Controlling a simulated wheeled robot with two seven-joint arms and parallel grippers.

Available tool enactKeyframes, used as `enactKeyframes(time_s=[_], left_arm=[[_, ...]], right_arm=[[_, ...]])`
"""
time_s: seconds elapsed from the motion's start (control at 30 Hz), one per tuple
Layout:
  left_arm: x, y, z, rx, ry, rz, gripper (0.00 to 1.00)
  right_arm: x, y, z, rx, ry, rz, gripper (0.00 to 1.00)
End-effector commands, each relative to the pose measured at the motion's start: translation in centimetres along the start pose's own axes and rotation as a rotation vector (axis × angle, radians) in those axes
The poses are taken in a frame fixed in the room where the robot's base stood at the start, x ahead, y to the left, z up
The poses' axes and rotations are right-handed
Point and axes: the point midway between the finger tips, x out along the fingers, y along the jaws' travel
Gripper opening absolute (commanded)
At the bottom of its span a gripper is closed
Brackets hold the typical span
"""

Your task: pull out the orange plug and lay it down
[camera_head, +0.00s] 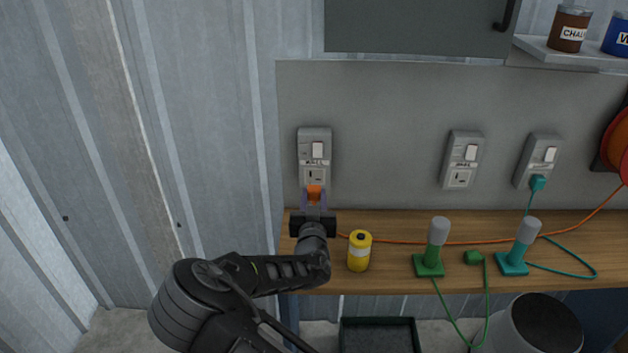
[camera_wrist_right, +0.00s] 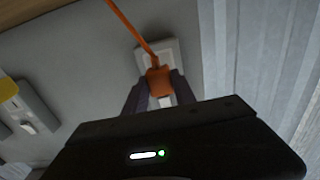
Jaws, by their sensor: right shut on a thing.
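The orange plug (camera_head: 314,192) is held between the fingers of my right gripper (camera_head: 314,197), in front of and just below the left wall socket (camera_head: 314,160) in the head view. The slots of that socket show uncovered above the plug, so the plug looks clear of it. In the right wrist view the plug (camera_wrist_right: 158,82) sits between the two dark fingers of the right gripper (camera_wrist_right: 159,92), with the socket (camera_wrist_right: 172,52) behind it. Its orange cord (camera_wrist_right: 131,27) runs up and left there. My left gripper is not in view.
The wooden bench (camera_head: 390,222) is below; a yellow canister (camera_head: 359,251) stands near my gripper. The orange cord (camera_head: 480,241) runs along the bench to a reel (camera_head: 617,143). Green (camera_head: 430,258) and teal (camera_head: 515,258) stands are further right. A dark tray (camera_head: 378,334) lies below.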

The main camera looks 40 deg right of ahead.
Motion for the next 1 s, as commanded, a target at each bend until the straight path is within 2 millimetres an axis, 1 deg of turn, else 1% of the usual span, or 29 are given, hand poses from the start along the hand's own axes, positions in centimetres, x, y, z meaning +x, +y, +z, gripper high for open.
enactKeyframes(time_s=[0.27, 0.37, 0.43, 0.47, 0.57, 0.6, 0.67, 0.7, 0.8, 0.9, 1.0], left_arm=[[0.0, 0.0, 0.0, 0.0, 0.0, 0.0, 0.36], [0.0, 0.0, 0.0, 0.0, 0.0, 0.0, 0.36], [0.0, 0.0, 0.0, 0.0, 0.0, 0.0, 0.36], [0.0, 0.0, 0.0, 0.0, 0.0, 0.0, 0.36], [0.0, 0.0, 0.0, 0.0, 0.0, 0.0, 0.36], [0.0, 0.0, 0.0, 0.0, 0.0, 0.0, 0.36], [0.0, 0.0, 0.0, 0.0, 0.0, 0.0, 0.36], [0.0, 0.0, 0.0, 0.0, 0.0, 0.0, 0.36], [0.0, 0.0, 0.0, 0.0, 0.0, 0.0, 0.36], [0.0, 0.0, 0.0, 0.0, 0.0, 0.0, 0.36], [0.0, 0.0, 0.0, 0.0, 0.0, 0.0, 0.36]], right_arm=[[-0.2, -0.3, 0.3, 0.001, 0.0, -0.009, 0.0], [-1.0, -1.3, 1.2, 0.004, -0.001, -0.041, 0.0], [-2.0, -2.6, 2.1, 0.006, -0.002, -0.083, 0.0], [-2.5, -3.4, 2.5, 0.007, -0.003, -0.108, 0.0], [-4.9, -6.9, 3.4, 0.01, 0.0, -0.211, 0.0], [-6.1, -8.5, 3.6, 0.01, -0.001, -0.258, 0.0], [-7.9, -11.0, 3.4, 0.012, 0.001, -0.333, 0.0], [-9.2, -12.7, 3.1, 0.012, 0.002, -0.384, 0.0], [-12.2, -16.4, 1.9, 0.012, 0.005, -0.497, 0.0], [-14.6, -19.0, 0.6, 0.009, 0.005, -0.581, 0.0], [-16.1, -20.4, -0.3, 0.005, 0.005, -0.63, 0.0]])
